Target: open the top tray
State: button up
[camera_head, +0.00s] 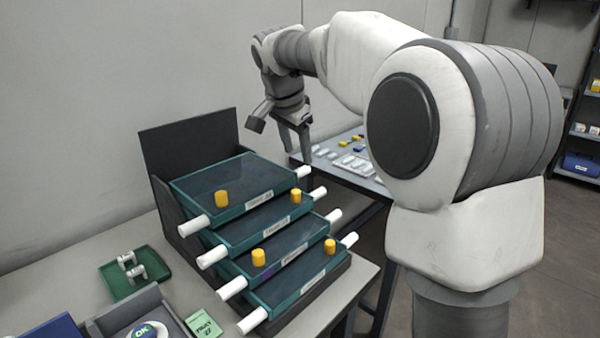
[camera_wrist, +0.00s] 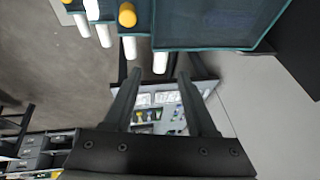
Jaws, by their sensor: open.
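The top tray (camera_head: 250,178) is the uppermost of several stepped teal trays with dark lids. It lies closed, with a yellow knob (camera_head: 221,198) on its lid and white pegs at its left (camera_head: 195,226) and right (camera_head: 303,172) front corners. My gripper (camera_head: 294,148) is above and behind the right end of the top tray, fingers pointing down. In the wrist view my gripper (camera_wrist: 160,76) is open and empty, and a white peg (camera_wrist: 160,62) at the top tray's edge (camera_wrist: 215,47) shows just beyond the fingertips, between them. I cannot tell the depth gap.
Lower trays (camera_head: 290,265) step out toward the front, with more pegs and yellow knobs. A small green tray (camera_head: 120,286) with metal parts, a green card (camera_head: 205,326) and a grey box are at left. A second table (camera_head: 372,184) with small parts stands behind right.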

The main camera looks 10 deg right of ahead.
aim_at(301, 168)
jog(key=b+x, duration=0.1)
jog(key=x, duration=0.4)
jog(key=shift+w+f, duration=0.1)
jog(key=shift+f, duration=0.2)
grip_shut()
dwell(1.1)
